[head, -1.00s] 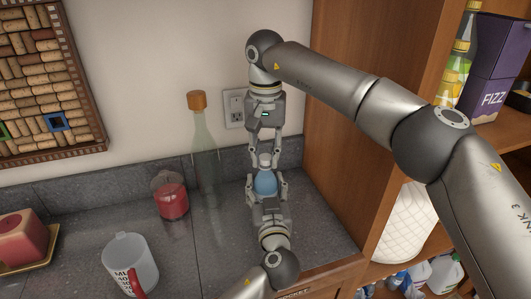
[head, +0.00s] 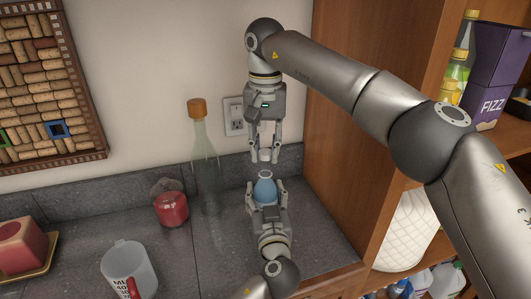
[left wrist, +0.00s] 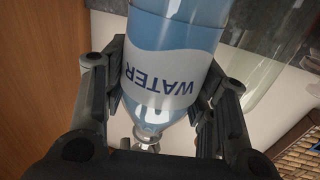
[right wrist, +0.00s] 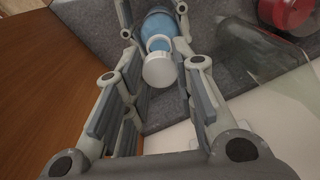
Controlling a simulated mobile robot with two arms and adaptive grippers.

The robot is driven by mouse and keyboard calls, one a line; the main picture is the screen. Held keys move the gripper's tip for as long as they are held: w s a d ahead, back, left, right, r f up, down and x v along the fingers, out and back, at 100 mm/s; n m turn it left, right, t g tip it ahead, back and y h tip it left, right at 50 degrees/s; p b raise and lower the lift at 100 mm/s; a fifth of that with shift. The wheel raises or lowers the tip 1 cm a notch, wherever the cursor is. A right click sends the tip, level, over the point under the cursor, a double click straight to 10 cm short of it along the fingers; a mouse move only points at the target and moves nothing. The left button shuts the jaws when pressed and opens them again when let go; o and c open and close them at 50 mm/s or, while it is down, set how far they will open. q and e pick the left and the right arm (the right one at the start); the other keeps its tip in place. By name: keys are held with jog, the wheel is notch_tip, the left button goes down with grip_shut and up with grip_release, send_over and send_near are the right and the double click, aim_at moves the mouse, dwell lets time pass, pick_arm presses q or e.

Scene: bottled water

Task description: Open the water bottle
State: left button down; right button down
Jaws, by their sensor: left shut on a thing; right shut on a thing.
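The water bottle (head: 264,191) is blue with a bare clear neck on top, and stands roughly upright at the counter's back right. My left gripper (head: 267,186) is shut around its sides from the front. The left wrist view shows the bottle's white and blue WATER label (left wrist: 160,75) upside down between the fingers. My right gripper (head: 264,157) is above the bottle, shut on the white cap (right wrist: 160,70). The cap is apart from the neck, with a small gap between them in the head view.
A tall corked glass bottle (head: 204,160) and a red jar (head: 171,209) stand to the left. A wooden cabinet wall (head: 350,120) rises close on the right.

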jog(key=shift+r, duration=1.15)
pick_arm(q)
jog(key=c, duration=0.5)
grip_release()
jog(key=shift+s, duration=0.1)
